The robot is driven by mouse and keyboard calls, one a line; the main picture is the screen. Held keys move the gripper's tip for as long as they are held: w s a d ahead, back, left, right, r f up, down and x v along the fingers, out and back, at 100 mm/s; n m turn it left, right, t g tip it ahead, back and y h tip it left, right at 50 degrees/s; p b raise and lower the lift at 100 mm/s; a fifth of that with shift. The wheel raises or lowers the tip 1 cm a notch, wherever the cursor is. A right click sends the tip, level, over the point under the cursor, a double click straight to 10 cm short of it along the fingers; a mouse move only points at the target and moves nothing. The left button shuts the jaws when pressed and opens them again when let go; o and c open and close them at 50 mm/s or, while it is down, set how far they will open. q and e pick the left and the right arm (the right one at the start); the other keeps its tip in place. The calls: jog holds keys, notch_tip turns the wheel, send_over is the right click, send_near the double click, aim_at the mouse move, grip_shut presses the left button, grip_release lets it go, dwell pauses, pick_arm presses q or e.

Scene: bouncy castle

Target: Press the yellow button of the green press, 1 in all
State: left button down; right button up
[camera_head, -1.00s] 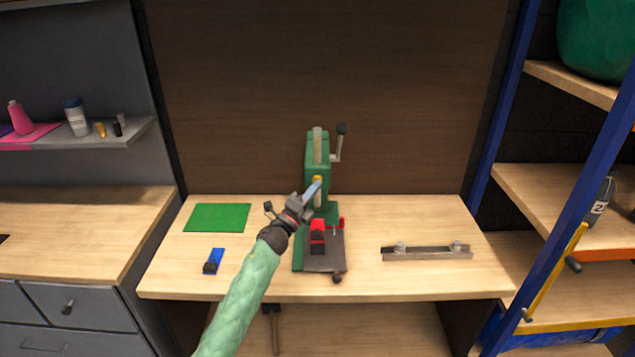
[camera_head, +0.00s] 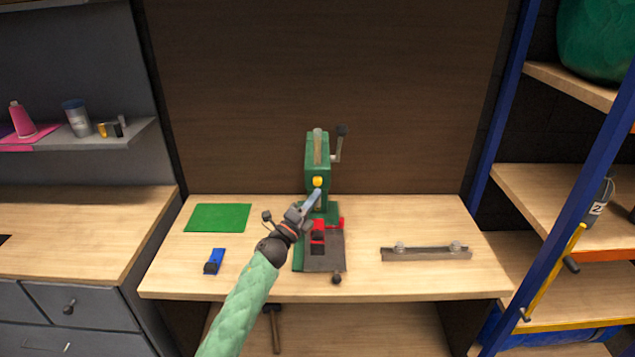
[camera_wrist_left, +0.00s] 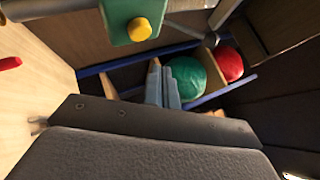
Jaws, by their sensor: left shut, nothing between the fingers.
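The green press (camera_head: 317,150) stands upright at the back of the workbench, with a crank handle at its upper right. Its yellow button (camera_head: 318,181) shows on the front of its head. My left gripper (camera_head: 316,194) is shut and empty, its tips just below the button in the head view. In the left wrist view the press head (camera_wrist_left: 120,12) and the yellow button (camera_wrist_left: 139,29) show at the top, up and left of the shut fingertips (camera_wrist_left: 160,70), with a visible gap in the picture. My right gripper is not in view.
A red clamp (camera_head: 318,236) sits on the press base. A green mat (camera_head: 217,217) and a blue object (camera_head: 214,260) lie to the left. A metal bar (camera_head: 427,253) lies to the right. A shelf rack (camera_head: 545,180) stands at the right.

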pick_arm(q)
jog(key=shift+s, duration=1.05)
